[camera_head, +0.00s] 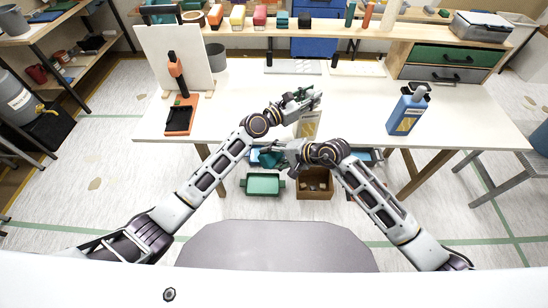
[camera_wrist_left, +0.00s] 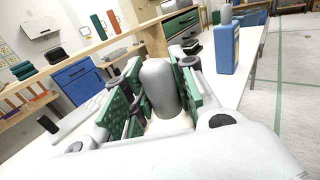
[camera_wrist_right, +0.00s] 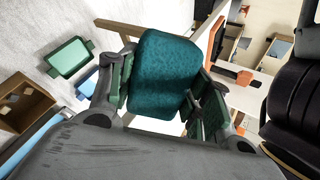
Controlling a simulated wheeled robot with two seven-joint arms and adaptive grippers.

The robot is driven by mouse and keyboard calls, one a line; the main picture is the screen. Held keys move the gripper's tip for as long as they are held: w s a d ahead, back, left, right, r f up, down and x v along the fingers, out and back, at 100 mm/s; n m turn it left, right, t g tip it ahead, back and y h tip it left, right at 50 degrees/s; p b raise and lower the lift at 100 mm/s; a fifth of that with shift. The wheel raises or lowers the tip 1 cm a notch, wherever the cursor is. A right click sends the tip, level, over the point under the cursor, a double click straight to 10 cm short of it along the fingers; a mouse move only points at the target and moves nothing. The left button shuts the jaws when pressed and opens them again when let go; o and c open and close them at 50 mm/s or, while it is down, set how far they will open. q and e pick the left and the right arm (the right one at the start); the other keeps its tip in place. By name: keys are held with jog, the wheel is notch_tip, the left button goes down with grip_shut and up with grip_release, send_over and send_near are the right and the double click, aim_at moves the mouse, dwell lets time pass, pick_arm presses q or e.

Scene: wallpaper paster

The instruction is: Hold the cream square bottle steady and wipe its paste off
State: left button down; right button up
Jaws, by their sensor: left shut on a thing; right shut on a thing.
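The cream square bottle (camera_head: 308,126) stands at the front edge of the table, partly hidden by my arms. My left gripper (camera_head: 306,97) is shut around its grey rounded top (camera_wrist_left: 162,88), with the green finger pads on either side in the left wrist view. My right gripper (camera_head: 272,153) is shut on a teal sponge (camera_wrist_right: 164,75). It is below and to the left of the bottle in the head view, and the sponge appears apart from the bottle. The paste on the bottle cannot be made out clearly.
A blue bottle (camera_head: 406,115) stands on the table (camera_head: 460,125) at the right. An orange tool stand (camera_head: 181,115) and a white board (camera_head: 172,58) are at the left. A green tray (camera_head: 263,184) and a brown box (camera_head: 314,184) are below the table's front edge.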

jog(key=shift+w+d+r+m+t+y, duration=0.1)
jog(key=shift+m+t+y, duration=0.05)
jog(key=shift+m+t, duration=0.3)
jog(key=shift+w+d+r+m+t+y, duration=0.15)
jog(key=shift+m+t, duration=0.2)
jog(key=shift+t, duration=0.2)
jog(key=shift+w+d+m+t, duration=0.15)
jog(key=shift+d+m+t, duration=0.35)
jog(key=shift+m+t, duration=0.3)
jog(key=shift+w+d+m+t, duration=0.15)
jog(key=shift+d+m+t, duration=0.35)
jog(key=shift+t, duration=0.4)
jog(key=s+d+f+m+t+h, duration=0.2)
jog(key=d+m+t+h, duration=0.4)
jog(key=d, duration=0.6)
jog(key=shift+d+f+t+h, duration=0.15)
jog(key=shift+f+t+h, duration=0.3)
jog(key=shift+t, duration=0.35)
jog(key=shift+w, duration=0.1)
jog(key=shift+x, duration=3.1)
